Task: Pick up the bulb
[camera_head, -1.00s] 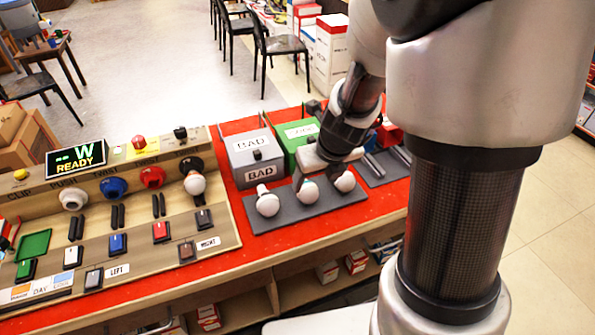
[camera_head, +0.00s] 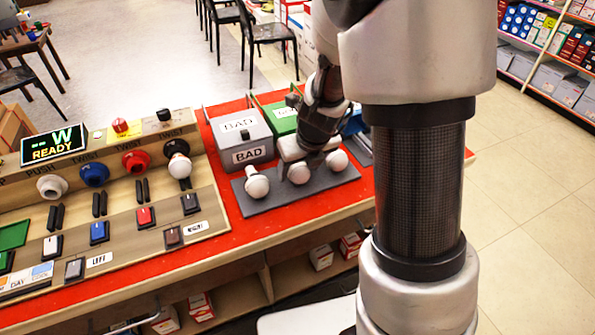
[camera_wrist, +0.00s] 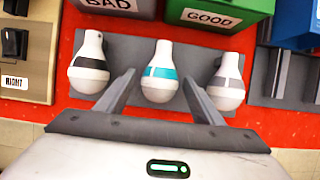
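Three white bulbs lie in a row on a grey mat (camera_head: 338,181). In the wrist view the left bulb (camera_wrist: 89,65) has a black band, the middle bulb (camera_wrist: 160,72) a teal band and the right bulb (camera_wrist: 226,83) a grey band. My gripper (camera_wrist: 158,88) is open, with its fingers spread on either side of the middle bulb's lower part. I see space between each finger and that bulb. In the head view my gripper (camera_head: 304,165) is low over the mat and partly covers the middle bulb (camera_head: 299,174).
A grey BAD box (camera_head: 240,137) and a green box (camera_head: 281,118), marked GOOD in the wrist view, stand behind the mat. At the left is a test panel (camera_head: 120,215) with sockets, switches and a READY display (camera_head: 53,145). One socket holds a bulb (camera_head: 180,166).

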